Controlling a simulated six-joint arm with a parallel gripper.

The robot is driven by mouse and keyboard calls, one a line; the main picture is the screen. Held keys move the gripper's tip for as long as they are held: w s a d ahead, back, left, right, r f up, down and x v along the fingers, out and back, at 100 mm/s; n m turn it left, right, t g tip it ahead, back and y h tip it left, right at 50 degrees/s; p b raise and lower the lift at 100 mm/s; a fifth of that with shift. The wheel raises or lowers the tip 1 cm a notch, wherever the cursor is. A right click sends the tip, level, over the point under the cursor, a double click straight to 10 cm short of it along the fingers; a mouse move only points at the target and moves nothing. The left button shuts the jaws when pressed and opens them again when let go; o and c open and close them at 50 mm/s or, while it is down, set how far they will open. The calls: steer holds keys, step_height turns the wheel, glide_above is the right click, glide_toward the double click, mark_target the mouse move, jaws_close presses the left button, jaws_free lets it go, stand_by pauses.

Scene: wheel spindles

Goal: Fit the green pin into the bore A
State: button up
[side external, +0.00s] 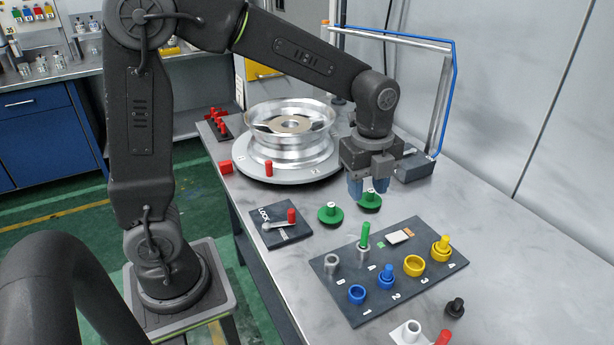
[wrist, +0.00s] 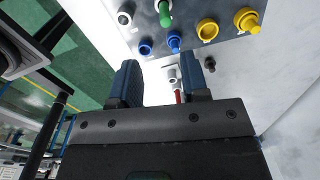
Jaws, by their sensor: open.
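The green pin (side external: 365,233) stands upright in a grey ring socket (side external: 363,250) on the dark panel (side external: 345,313). It also shows at the top of the wrist view (wrist: 165,14). A second grey ring socket (side external: 331,262) stands to its left, with its top open and empty. A small pale mark is printed near the sockets; I cannot tell surely which one is bore A. My gripper (side external: 369,190) is open and empty, pointing down behind the panel, above the green knobs. In the wrist view its two fingers (wrist: 161,80) are spread apart, away from the pin.
Blue (side external: 357,294) and yellow rings (side external: 414,266) sit on the panel. A lock plate (side external: 268,232) with a red-handled lever and a wheel rim (side external: 290,125) are farther left. A black knob (side external: 455,307) lies in front.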

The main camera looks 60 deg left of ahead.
steer(key=s+a+r+n+t, duration=0.1)
steer(key=s+r+n+t, duration=0.1)
steer(key=s+n, duration=0.6)
steer(key=s+a+r+n+t, duration=0.1)
steer(key=s+r+n+t, duration=0.2)
steer(key=s+n, duration=0.5)
steer(key=n, duration=0.3)
steer(key=shift+a+r+n, duration=0.15)
steer(key=shift+r+n, duration=0.15)
steer(key=shift+r, duration=0.05)
